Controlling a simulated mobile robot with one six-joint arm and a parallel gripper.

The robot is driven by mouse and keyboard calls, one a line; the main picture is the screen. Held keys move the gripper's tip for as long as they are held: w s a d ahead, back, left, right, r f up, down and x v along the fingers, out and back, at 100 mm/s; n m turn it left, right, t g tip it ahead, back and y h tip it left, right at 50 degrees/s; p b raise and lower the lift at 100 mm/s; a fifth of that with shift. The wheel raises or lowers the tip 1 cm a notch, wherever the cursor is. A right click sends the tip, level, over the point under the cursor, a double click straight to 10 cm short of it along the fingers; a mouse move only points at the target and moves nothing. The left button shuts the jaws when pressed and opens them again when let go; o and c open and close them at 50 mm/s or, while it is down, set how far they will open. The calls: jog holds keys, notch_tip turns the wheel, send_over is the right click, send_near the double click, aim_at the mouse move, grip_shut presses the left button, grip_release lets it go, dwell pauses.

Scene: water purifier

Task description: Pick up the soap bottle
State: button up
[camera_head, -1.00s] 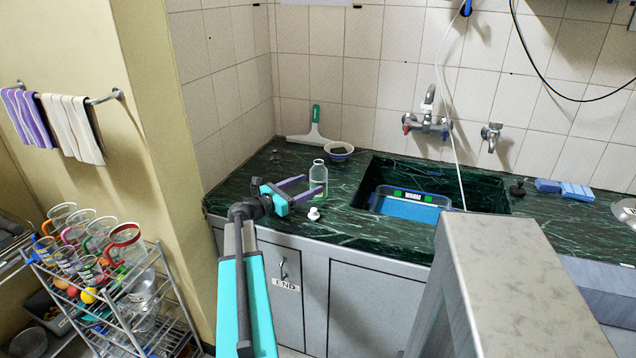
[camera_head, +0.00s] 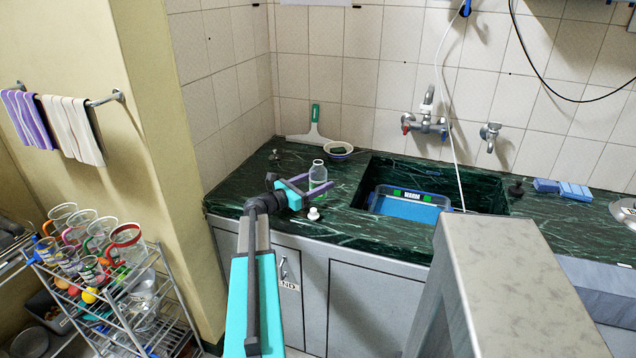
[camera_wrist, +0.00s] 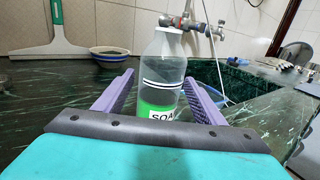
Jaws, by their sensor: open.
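The soap bottle (camera_head: 318,175) is clear with green liquid low inside and stands upright on the dark green marble counter. In the wrist view the bottle (camera_wrist: 161,75) stands between the two purple fingers, and part of its label shows. Its base is hidden behind my gripper's body. My gripper (camera_head: 307,187) is open, with its fingers on either side of the bottle, low on its body. In the wrist view a gap shows on each side between the bottle and the fingers of my gripper (camera_wrist: 160,92).
A small white cap-like item (camera_head: 313,214) stands on the counter in front of the bottle. A bowl (camera_head: 338,150) and a squeegee (camera_head: 314,130) are behind it. The sink (camera_head: 450,180) with a blue tub (camera_head: 408,206) lies to the right. A glass rack (camera_head: 110,285) stands at the left.

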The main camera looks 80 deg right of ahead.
dwell(0.4)
jog(key=c, duration=1.3)
jog(key=shift+o, duration=0.2)
jog(key=shift+r, duration=0.3)
notch_tip(320, 180, up, 9)
jog(key=shift+r+b, duration=0.15)
jog(key=shift+b, duration=0.15)
jog(key=shift+r, duration=0.1)
dwell(0.7)
